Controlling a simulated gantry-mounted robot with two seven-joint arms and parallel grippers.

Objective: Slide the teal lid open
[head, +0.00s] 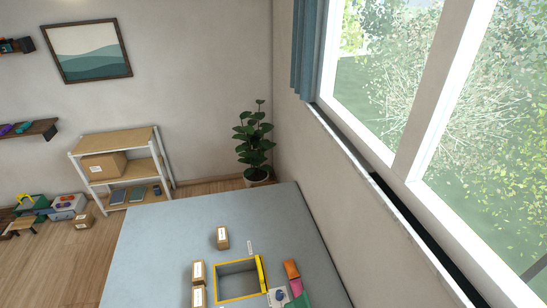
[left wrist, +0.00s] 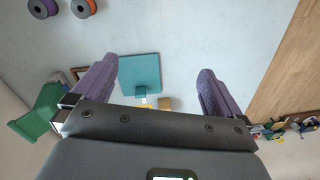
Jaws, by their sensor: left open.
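A flat teal square, which looks like the teal lid (left wrist: 139,74), lies below my left gripper in the left wrist view. A bit of yellow (left wrist: 165,104) shows beside the tab, partly hidden by the gripper body. I cannot make out the teal lid in the head view, where neither gripper shows.
In the head view, a yellow-rimmed open box (head: 217,293) stands on the grey table (head: 165,235), with small cartons (head: 222,237) and orange (head: 291,268) and pink pieces around it. Two spools (left wrist: 83,8) and a green object (left wrist: 40,112) show in the left wrist view.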

